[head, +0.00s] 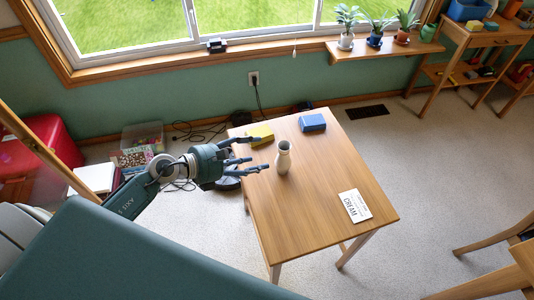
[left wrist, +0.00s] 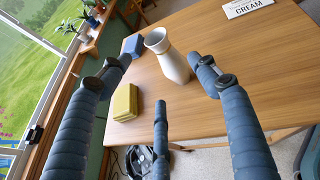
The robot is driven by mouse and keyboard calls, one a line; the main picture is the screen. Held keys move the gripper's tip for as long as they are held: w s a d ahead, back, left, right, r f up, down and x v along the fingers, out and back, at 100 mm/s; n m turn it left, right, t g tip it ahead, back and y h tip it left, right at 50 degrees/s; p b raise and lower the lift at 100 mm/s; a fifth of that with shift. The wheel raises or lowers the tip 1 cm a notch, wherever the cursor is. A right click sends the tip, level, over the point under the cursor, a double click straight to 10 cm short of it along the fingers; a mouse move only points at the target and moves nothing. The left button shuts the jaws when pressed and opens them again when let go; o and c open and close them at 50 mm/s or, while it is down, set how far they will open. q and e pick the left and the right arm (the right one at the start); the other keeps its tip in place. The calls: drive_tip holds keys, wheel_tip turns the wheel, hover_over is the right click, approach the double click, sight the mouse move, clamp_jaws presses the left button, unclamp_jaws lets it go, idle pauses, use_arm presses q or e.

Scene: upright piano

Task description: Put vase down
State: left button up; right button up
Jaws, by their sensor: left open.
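A pale cream vase (head: 283,158) stands upright on the wooden table (head: 320,215), near its middle. My left gripper (head: 262,155) is open just left of the vase in the head view, its fingers pointing toward it. In the left wrist view the vase (left wrist: 168,58) stands beyond and between the spread fingers of my left gripper (left wrist: 160,85), with nothing held. I cannot tell whether the right fingertip touches the vase. My right gripper is not in view.
A yellow block (head: 260,135) and a blue block (head: 312,122) lie at the table's far side. A white card marked CREAM (head: 354,205) lies near the right edge. Bare tabletop is free in front of the vase. A window shelf with potted plants (head: 375,30) is behind.

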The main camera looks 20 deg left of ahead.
use_arm(q)
drive_tip(key=shift+v, duration=1.8)
drive_tip(key=s+a+f+n+y, duration=0.2)
drive_tip(key=s+a+f+n, duration=0.1)
drive_tip(key=f+n, duration=0.65)
drive_tip(key=s+a+f+n+y, duration=0.2)
drive_tip(key=s+f+n+y, duration=0.15)
drive_tip(key=f+n, duration=0.6)
drive_tip(key=s+a+f+n+y, duration=0.25)
drive_tip(key=f+n, duration=0.55)
drive_tip(key=f, duration=0.4)
drive_tip(key=s+d+f+n+g, duration=0.3)
drive_tip(key=s+f, duration=0.3)
drive_tip(key=s, duration=0.4)
drive_tip(key=s+d+f+n+g, duration=0.3)
drive_tip(key=s+f+n, duration=0.3)
drive_tip(key=s, duration=0.5)
drive_tip(key=s+d+f+n+g, duration=0.3)
drive_tip(key=s+f+n, duration=0.2)
drive_tip(key=s, duration=0.6)
drive_tip(key=shift+d+f+g, duration=0.3)
drive_tip(key=shift+f, duration=0.1)
drive_tip(key=shift+s, duration=0.15)
